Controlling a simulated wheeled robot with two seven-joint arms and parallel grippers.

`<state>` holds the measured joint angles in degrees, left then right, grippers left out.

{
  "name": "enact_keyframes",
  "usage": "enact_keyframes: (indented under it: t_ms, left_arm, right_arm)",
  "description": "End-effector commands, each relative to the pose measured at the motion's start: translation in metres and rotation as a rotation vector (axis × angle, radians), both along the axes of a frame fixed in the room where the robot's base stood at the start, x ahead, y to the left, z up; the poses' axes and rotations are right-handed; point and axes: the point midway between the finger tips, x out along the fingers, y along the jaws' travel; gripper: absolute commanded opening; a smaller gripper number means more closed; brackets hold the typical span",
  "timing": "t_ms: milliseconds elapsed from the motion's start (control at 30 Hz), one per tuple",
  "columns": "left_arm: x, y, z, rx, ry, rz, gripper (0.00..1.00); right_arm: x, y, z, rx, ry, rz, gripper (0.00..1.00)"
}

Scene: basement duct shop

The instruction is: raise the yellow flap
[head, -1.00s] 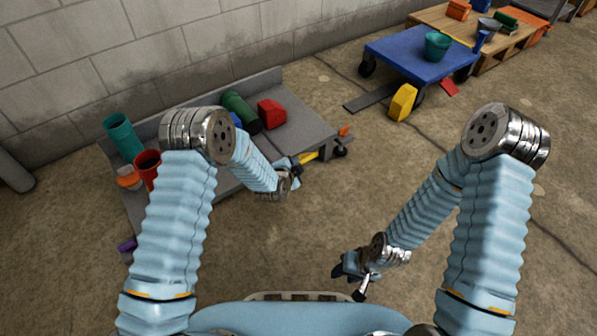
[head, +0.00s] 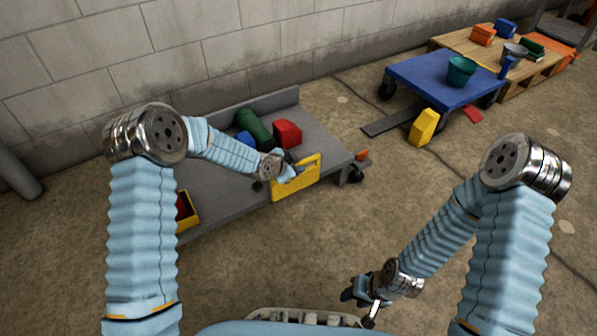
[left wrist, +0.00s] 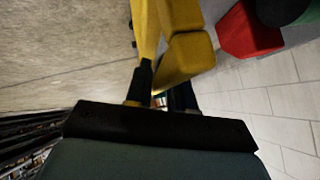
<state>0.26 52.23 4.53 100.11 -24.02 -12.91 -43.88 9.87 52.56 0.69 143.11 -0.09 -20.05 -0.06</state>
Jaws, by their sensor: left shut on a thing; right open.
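The yellow flap (head: 305,179) stands tilted up as a broad plate at the front right edge of the grey platform (head: 225,205) in the head view. My left gripper (head: 286,174) reaches across the platform and is shut on the flap near its upper edge. In the left wrist view, yellow surfaces of the flap (left wrist: 187,58) show just beyond the dark fingers (left wrist: 160,88). The exact grip is partly hidden. My right gripper (head: 364,297) is open and empty, above the floor at the lower middle.
A green cylinder (head: 252,127) and a red block (head: 288,133) lie behind the flap. A yellow-edged thing (head: 190,214) is partly hidden by my left arm. A blue cart (head: 425,78) and a yellow block (head: 424,127) are at right. Floor in front is clear.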

Motion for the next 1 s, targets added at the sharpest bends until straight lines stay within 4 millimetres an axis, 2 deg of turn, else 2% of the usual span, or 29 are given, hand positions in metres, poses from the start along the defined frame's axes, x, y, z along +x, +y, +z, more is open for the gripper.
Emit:
enact_keyframes:
  t_ms: [567, 600, 700, 1000]
  left_arm:
    - [0.0059, 0.0044, 0.0024, 0.001, -0.007, 0.004, 0.0]
    - [0.0061, 0.0044, 0.0025, 0.001, -0.007, 0.004, 0.25]
    - [0.0058, 0.0041, 0.0025, 0.0, -0.007, 0.003, 0.4]
    - [0.0037, 0.0035, 0.0025, 0.0, -0.003, 0.001, 0.4]
  right_arm:
    - [0.0001, 0.0, -0.0031, 0.0, -0.001, 0.0, 0.43]
    - [0.0001, 0.0, -0.0031, 0.0, -0.001, 0.0, 0.43]
    - [0.0002, -0.0001, -0.0031, 0.0, -0.001, 0.0, 0.43]
    - [0.0001, 0.0, -0.0027, 0.0, -0.001, 0.0, 0.43]
